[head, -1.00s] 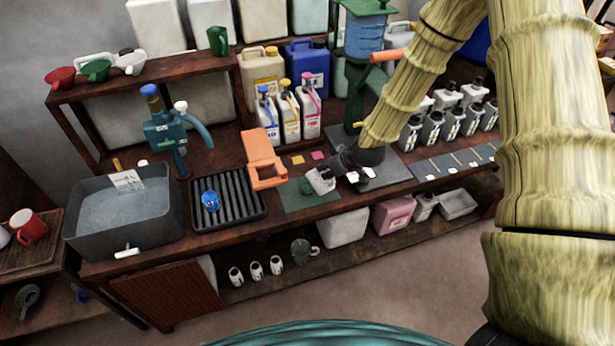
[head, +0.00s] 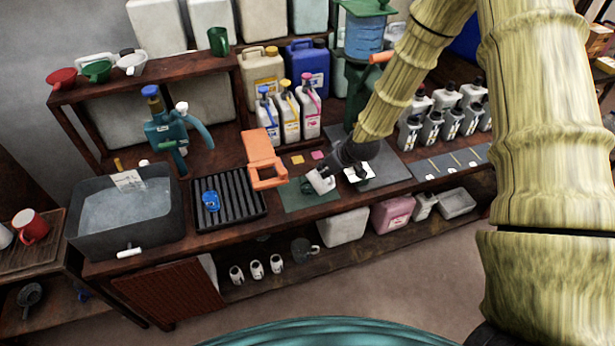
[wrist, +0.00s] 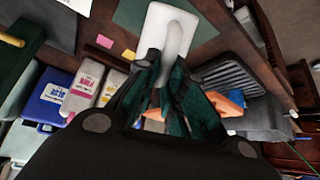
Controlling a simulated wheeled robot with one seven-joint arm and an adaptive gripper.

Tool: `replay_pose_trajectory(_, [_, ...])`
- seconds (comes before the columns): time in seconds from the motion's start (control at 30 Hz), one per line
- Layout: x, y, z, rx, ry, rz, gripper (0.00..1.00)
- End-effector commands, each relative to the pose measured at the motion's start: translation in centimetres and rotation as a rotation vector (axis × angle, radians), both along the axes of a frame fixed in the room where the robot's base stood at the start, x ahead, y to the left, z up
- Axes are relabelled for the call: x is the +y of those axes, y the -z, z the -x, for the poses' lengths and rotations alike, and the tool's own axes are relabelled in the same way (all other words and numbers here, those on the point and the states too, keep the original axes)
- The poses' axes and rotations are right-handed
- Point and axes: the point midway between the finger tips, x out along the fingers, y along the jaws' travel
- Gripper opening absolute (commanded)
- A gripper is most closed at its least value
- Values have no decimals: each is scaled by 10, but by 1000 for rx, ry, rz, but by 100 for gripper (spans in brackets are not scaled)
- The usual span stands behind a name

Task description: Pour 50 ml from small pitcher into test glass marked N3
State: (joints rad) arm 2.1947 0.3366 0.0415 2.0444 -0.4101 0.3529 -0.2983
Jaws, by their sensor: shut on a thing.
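My gripper (wrist: 160,78) is shut on the handle of a small white pitcher (wrist: 172,30). In the head view the pitcher (head: 320,181) is over or near the dark green mat (head: 296,204) on the bench, left of my dark wrist. It looks tilted; its contents do not show. A small dark teal shape (head: 307,188) is beside it, too small to make out. Several small white cups (head: 257,270) with dark marks stand on the lower shelf. I cannot read an N3 mark on anything.
An orange stand (head: 264,160) and a black ribbed rack (head: 229,203) with a blue item (head: 210,201) are left of the mat. A grey basin (head: 125,215) is farther left. Jugs with coloured pumps (head: 289,112) stand behind. Grey bottles (head: 432,131) are to the right.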

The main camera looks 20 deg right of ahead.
Motion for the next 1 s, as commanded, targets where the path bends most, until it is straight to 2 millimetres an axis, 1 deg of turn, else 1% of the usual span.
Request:
replay_pose_trajectory(0.6, [0,2,-1,27,2,11,0])
replay_pose_trajectory(0.7, [-2,2,5,-19,4,-13,0])
replay_pose_trajectory(1.0, [-8,22,20,-197,6,-92,0])
